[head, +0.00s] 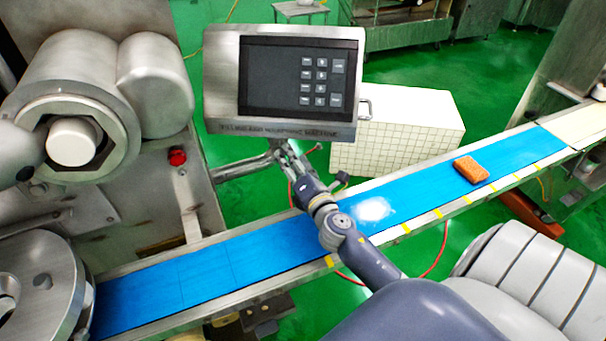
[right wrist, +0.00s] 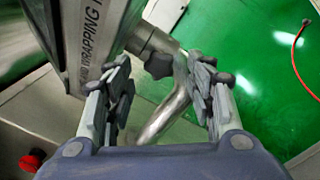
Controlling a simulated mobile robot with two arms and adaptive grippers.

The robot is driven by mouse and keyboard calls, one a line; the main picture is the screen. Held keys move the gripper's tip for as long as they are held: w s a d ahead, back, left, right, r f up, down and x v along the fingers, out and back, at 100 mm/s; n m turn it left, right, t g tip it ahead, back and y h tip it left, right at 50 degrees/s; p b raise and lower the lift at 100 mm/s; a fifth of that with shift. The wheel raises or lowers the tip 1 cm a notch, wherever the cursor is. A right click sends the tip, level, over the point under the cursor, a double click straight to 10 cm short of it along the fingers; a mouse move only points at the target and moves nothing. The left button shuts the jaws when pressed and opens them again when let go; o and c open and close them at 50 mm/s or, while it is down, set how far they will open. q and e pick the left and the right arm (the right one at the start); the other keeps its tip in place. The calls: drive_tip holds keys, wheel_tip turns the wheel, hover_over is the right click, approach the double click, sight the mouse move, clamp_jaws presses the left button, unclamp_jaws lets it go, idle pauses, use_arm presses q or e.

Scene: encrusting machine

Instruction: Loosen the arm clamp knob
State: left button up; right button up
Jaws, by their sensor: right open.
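The arm clamp knob, a small dark knob (right wrist: 158,65), shows in the right wrist view beside the metal support arm (right wrist: 165,115) under the control panel. I cannot make it out in the head view. My right gripper (right wrist: 160,78) is open, with its two fingers apart on either side of the knob's place in the picture. I cannot tell whether they touch it. In the head view my right gripper (head: 284,152) is just below the control panel (head: 222,85). My left gripper is not in view.
A blue conveyor belt (head: 220,260) runs below my right arm, with an orange sponge-like block (head: 471,169) on it. A white tiled box (head: 400,135) stands behind the belt. A red button (head: 177,156) is on the machine at left; it also shows in the right wrist view (right wrist: 31,161).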

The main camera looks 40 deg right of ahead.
drive_tip(key=v, duration=0.7)
drive_tip(key=shift+s, duration=0.2)
drive_tip(key=shift+a, duration=0.1)
